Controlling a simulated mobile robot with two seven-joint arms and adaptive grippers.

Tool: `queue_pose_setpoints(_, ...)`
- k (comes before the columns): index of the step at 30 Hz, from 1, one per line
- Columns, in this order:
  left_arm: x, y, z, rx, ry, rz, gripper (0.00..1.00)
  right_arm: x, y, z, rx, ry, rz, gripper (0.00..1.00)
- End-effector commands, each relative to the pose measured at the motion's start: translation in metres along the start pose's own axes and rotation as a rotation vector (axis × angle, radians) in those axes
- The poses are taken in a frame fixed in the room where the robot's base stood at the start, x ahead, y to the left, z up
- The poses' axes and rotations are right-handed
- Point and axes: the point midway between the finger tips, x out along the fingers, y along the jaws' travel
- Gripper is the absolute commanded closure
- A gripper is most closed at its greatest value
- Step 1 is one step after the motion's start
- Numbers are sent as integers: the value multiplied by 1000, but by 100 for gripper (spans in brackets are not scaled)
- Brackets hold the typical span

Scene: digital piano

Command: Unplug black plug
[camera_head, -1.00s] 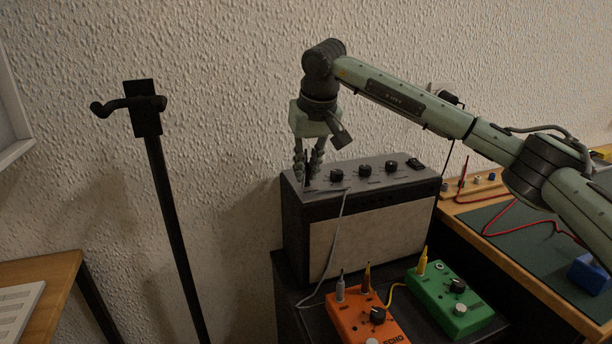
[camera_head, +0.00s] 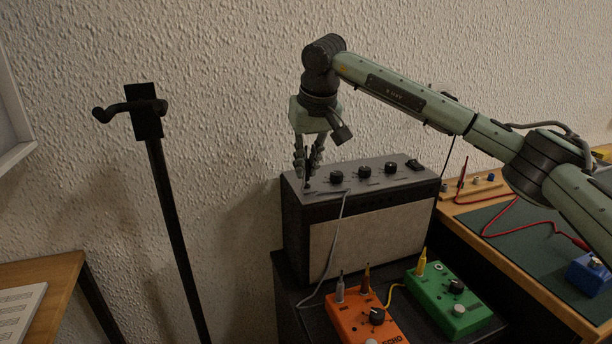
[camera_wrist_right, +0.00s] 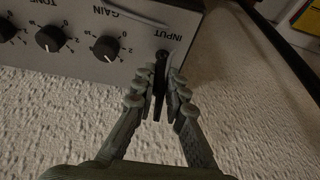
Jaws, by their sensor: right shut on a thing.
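The black plug (camera_wrist_right: 160,72) stands at the socket marked INPUT on the amplifier's grey top panel. In the head view, the amplifier (camera_head: 362,242) is a black box with a pale front, and the plug (camera_head: 307,183) is a small dark upright shape at its left end. My right gripper (camera_wrist_right: 161,105) points down from above, its fingers shut on the plug from both sides. It also shows in the head view (camera_head: 308,176). The fingers hide part of the plug, and I cannot tell how deep it sits in the socket. My left gripper is out of view.
A grey cable (camera_head: 336,236) hangs over the amplifier's front to the orange pedal (camera_head: 362,318). A green pedal (camera_head: 450,300) is to its right. A black stand (camera_head: 165,200) is on the left. A bench with a green mat (camera_head: 530,250) is on the right.

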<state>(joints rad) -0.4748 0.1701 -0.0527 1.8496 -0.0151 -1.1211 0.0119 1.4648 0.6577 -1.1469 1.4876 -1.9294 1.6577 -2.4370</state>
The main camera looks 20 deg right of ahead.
Motion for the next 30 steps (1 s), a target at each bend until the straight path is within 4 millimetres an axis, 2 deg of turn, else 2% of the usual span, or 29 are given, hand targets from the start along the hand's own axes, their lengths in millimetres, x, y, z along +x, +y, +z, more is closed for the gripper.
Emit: queue_pose_setpoints(30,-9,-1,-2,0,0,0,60,-14,0,-5,0,1,0,100)
